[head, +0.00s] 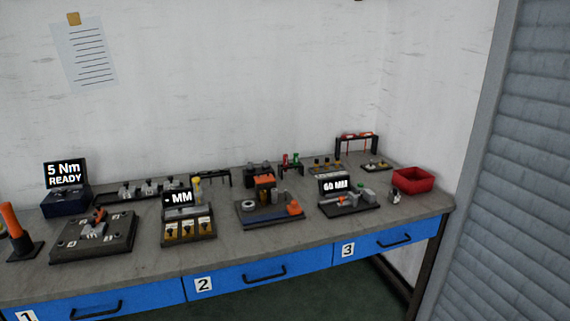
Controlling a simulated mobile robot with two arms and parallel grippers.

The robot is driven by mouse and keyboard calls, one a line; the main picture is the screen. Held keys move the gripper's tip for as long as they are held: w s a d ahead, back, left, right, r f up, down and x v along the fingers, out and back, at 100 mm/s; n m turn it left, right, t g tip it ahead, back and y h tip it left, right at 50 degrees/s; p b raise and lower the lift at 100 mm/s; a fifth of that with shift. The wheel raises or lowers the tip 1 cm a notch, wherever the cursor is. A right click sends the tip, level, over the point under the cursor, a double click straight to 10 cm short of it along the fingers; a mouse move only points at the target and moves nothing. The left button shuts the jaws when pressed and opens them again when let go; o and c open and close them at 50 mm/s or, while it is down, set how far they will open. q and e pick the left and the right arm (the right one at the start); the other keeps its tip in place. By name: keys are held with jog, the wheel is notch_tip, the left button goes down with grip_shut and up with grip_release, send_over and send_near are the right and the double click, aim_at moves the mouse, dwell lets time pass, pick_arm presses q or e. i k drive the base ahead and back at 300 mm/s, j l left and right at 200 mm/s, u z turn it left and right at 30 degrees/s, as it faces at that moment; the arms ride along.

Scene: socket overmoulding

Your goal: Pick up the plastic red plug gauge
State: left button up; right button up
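A small upright red piece (296,158), which looks like the red plug gauge, stands in a small dark holder (293,169) at the back of the workbench, right of centre. Neither of my grippers shows in the head view, and nothing is seen touching the red piece.
The grey workbench (215,257) has blue drawers. In front of the holder are an orange-and-grey fixture (270,215) and a "60 MM" display (334,185). A dark rack with red items (356,138) stands behind right; a red bin (413,180) sits at the right end.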

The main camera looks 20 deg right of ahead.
aim_at(286, 156)
jog(key=i+l, duration=0.2)
jog(key=i, duration=0.2)
jog(key=i+l, duration=0.2)
jog(key=i, duration=0.25)
jog(key=u, duration=0.05)
